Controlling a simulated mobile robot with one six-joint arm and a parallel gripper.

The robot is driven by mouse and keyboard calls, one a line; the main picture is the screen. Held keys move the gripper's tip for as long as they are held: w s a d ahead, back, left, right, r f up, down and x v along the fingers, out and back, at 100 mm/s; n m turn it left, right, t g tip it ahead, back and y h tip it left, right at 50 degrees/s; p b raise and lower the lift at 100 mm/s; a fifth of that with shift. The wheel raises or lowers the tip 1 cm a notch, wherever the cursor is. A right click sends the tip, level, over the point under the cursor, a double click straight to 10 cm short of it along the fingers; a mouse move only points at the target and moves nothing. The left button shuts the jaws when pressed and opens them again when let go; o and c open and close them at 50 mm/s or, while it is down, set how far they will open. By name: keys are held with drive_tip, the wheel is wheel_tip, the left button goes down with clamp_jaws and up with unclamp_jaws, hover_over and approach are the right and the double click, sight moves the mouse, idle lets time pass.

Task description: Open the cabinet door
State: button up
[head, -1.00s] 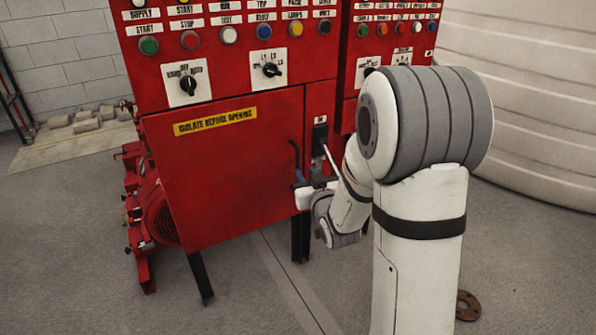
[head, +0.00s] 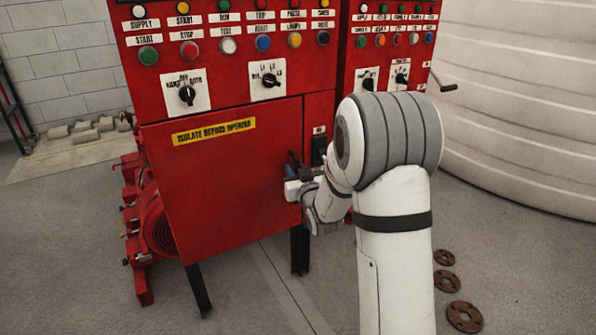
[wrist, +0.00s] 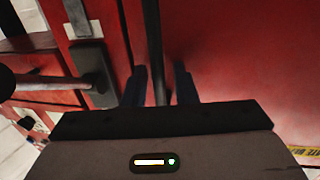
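The red cabinet door (head: 225,185) with a yellow "ISOLATE BEFORE OPENING" label (head: 214,131) looks shut in the head view. Its dark vertical bar handle (wrist: 153,45) is near the door's right edge. My gripper (head: 290,170) is at the handle, partly hidden by my arm in the head view. In the wrist view my gripper (wrist: 160,88) is open, with one finger on each side of the bar. Small gaps show between the bar and both fingers.
A black switch box with a lever (wrist: 92,75) sits beside the handle. Knobs and coloured buttons (head: 187,93) are above the door. A crank (head: 443,86) sticks out at right. Rusty flanges (head: 447,281) lie on the floor. Floor before the door looks clear.

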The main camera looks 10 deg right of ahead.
clamp_jaws()
idle(0.3)
drive_tip(key=shift+s, duration=0.1)
